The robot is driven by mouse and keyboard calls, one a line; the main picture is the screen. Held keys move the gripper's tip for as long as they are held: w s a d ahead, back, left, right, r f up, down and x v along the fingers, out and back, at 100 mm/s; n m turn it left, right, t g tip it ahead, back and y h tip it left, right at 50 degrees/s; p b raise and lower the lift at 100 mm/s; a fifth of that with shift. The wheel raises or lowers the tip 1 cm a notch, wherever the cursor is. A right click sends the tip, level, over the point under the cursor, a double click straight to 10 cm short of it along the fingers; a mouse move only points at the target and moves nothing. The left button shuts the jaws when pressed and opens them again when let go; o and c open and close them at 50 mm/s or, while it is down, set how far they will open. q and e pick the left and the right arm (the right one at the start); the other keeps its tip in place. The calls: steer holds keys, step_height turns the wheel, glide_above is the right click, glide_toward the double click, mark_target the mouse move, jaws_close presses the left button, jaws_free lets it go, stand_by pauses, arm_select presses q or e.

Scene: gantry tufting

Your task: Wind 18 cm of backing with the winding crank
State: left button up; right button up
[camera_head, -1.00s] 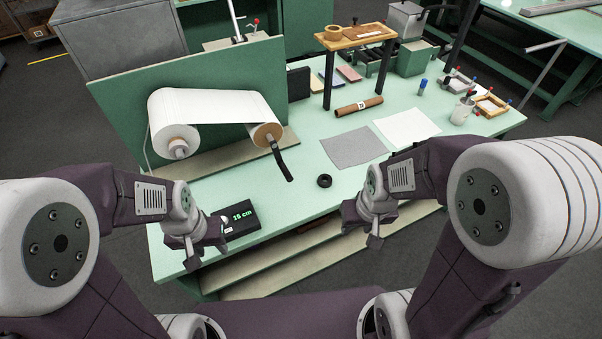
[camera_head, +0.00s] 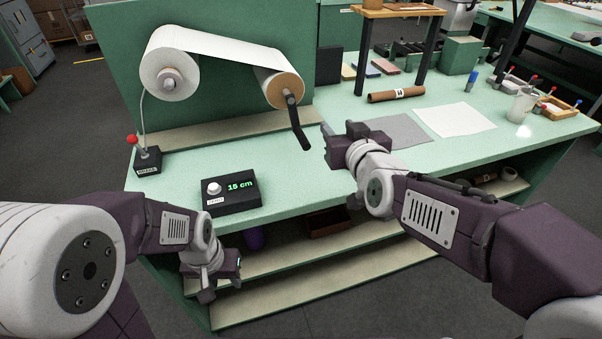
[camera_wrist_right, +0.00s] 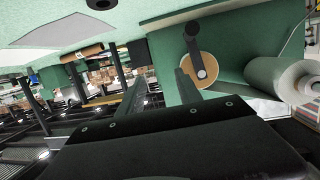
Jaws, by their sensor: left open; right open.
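The white backing (camera_head: 222,47) runs between two rolls on the green upright panel. The black counter (camera_head: 229,194) on the table reads 15 cm. My right gripper (camera_head: 328,145) is open and empty, just right of the crank handle and apart from it. My left gripper (camera_head: 225,280) is open and empty, low in front of the table's front edge.
A brake lever with a red knob (camera_head: 146,158) stands at the table's left. Grey and white sheets (camera_head: 454,120), a brown tube (camera_head: 396,94) and a wooden stand (camera_head: 400,9) lie to the right and behind. Shelves (camera_head: 330,270) run under the table. The tabletop between counter and crank is clear.

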steer(key=t+y+b, duration=0.2)
steer(key=b, duration=0.9)
glide_toward(301, 138)
steer(key=w, duration=0.2)
steer(key=w+f, duration=0.1)
steer(key=shift+d+f+n, duration=0.1)
steer(key=shift+d+n, duration=0.25)
steer(key=shift+n, duration=0.05)
steer(key=shift+s+a+f+y+b, duration=0.1)
steer(key=shift+s+a+y+b, duration=0.1)
steer(key=shift+y+b, duration=0.1)
steer(key=shift+s+a, duration=0.1)
steer(key=b+x, duration=0.1)
steer(key=x, duration=0.7)
steer(key=shift+w+a+b, duration=0.15)
steer(key=shift+w+b, duration=0.15)
steer(key=shift+w, duration=0.25)
arm_select(q)
step_height(301, 138, down, 17)
steer(key=shift+f, duration=0.15)
arm_select(e)
jaws_close()
